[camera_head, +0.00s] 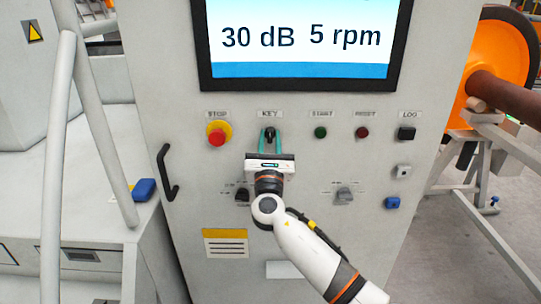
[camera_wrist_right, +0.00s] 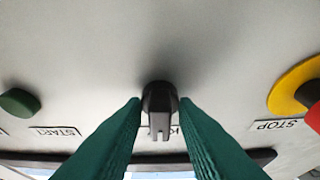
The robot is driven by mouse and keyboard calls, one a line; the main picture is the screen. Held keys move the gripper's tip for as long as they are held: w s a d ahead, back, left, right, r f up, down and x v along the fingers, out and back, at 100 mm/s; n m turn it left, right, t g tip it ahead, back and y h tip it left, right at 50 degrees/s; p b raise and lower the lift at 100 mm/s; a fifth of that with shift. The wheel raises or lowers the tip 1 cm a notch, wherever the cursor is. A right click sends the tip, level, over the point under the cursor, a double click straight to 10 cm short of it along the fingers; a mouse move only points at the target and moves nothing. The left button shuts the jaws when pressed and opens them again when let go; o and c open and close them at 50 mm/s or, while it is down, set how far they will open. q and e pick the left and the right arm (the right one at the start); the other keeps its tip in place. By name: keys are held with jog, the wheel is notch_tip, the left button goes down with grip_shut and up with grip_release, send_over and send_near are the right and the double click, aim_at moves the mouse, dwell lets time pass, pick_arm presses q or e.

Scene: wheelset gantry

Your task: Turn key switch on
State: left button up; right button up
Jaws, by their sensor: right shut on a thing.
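The key switch (camera_head: 269,134) is a small black knob on the grey control panel, under the KEY label. In the right wrist view the black key switch (camera_wrist_right: 159,106) stands between two green fingertips. My right gripper (camera_head: 269,140) reaches up to it from below, and its fingers are shut on the switch from both sides. The right wrist view also shows the gripper (camera_wrist_right: 160,115) close to the panel face. The fingers partly hide the switch in the head view. My left gripper is not in view.
A red and yellow STOP button (camera_head: 217,133) sits left of the switch. The green START button (camera_head: 320,132) and red RESET button (camera_head: 362,132) sit right. Two rotary knobs are lower. A screen (camera_head: 300,45) reads 30 dB and 5 rpm. A black handle (camera_head: 167,172) sticks out at left.

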jog(key=m+h+b, duration=0.1)
jog(key=m, duration=0.1)
jog(key=m+h+b, duration=0.1)
jog(key=shift+a+f+m+b, duration=0.15)
jog(key=shift+f+m+b, duration=0.15)
jog(key=shift+m, duration=0.1)
jog(key=shift+r+m+g+h+b, duration=0.2)
jog(key=shift+m+g+h+b, duration=0.3)
jog(key=shift+m+h+b, duration=1)
jog(key=shift+m+y+p, duration=0.4)
jog(key=shift+m, duration=0.2)
jog(key=o, duration=0.7)
jog(key=shift+s, duration=0.1)
jog(key=b+v, duration=0.1)
jog(key=v, duration=1)
jog(key=shift+s, duration=0.4)
jog(key=shift+a, duration=0.1)
